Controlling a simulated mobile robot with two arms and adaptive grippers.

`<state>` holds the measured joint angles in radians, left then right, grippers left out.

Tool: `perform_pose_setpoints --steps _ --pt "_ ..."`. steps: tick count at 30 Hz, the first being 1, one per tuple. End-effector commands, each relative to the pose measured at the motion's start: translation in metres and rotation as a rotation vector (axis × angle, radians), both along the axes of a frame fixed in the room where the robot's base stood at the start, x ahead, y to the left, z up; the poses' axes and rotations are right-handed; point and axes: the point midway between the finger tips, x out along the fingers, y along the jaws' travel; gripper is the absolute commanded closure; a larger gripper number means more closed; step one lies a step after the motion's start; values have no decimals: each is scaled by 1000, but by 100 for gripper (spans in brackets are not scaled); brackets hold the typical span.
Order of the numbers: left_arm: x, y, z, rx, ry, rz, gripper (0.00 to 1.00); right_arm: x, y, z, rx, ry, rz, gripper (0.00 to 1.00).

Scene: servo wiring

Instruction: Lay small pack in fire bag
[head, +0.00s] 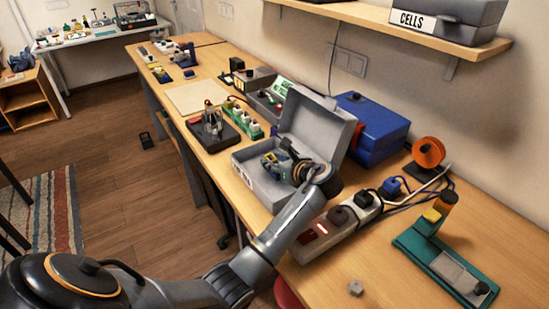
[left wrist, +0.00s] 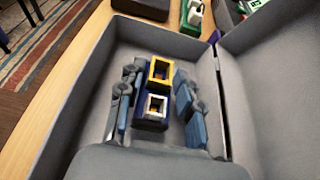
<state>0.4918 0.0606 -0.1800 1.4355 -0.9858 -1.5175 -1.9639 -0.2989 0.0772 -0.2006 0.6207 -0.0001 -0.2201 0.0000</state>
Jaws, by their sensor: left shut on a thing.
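The fire bag is an open grey box with a raised lid (head: 318,125) on the wooden bench. Its grey floor and side wall (left wrist: 90,85) also show in the left wrist view. My left gripper (head: 272,161) reaches down into the box. In the left wrist view, my left gripper's (left wrist: 156,74) blue-grey fingers stand on both sides of the small pack (left wrist: 150,124), shut on it. The pack is dark blue with a yellow-framed and a white-framed square end on top. Whether its underside touches the box floor is hidden. My right gripper is out of view.
A blue case (head: 370,125) stands behind the box. A power strip (head: 340,222) lies close on its right, with an orange spool (head: 428,152) and teal board (head: 445,262) beyond. A black stand (head: 212,132) is on its left. A shelf (head: 400,28) overhangs the bench.

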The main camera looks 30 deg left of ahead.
Motion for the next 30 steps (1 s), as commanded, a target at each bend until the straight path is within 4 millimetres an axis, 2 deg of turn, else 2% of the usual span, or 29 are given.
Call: perform_pose_setpoints --steps 5,6,9,18,23,30 --pt "0 0 -3 1 0 0 99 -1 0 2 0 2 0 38" --pt "0 0 -3 0 1 0 61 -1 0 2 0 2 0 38" --pt "0 0 -3 0 1 0 42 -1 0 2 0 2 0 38" --pt "0 0 -3 0 0 0 42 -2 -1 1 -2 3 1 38" --pt "1 0 8 -2 -7 0 42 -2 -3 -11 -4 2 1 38" --pt "-18 -47 29 -2 -2 -3 42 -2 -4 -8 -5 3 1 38"
